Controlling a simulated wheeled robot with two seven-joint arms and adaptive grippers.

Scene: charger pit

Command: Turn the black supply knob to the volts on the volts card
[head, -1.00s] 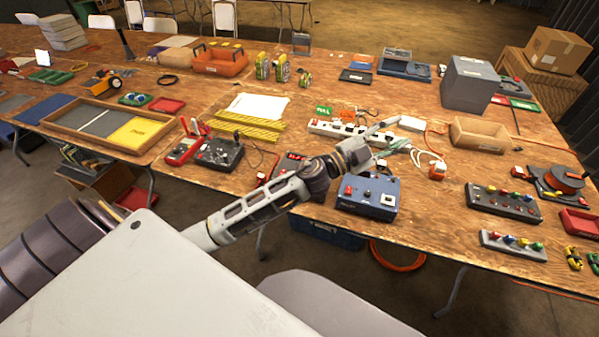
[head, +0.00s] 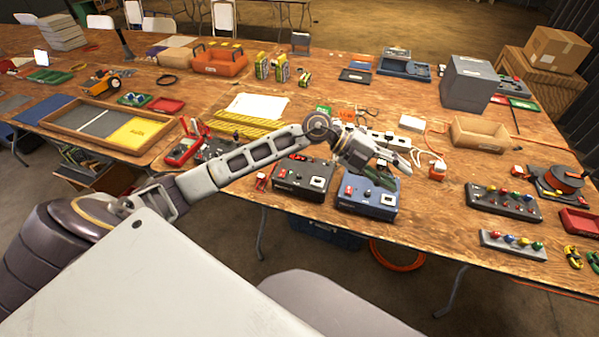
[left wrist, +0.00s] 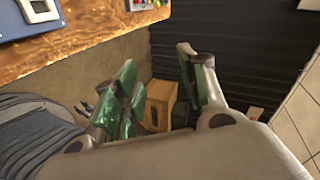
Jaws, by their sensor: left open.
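A black supply box (head: 290,184) stands at the table's front edge, with red parts, a small dark knob and a white square on top. A blue box (head: 366,204) of similar layout stands to its right. My left gripper (head: 395,170) is over the back right part of the blue box, right of the black box. It is open and empty, and its green-padded fingers spread apart in the left wrist view (left wrist: 160,66). The knob's pointer is too small to read. I cannot make out which card is the volts card. My right gripper is out of view.
A white power strip (head: 378,137) with cables lies behind the boxes. A red meter (head: 183,150) is to their left, a dark panel with coloured buttons (head: 503,202) to the right. Bare wood lies between the blue box and that panel.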

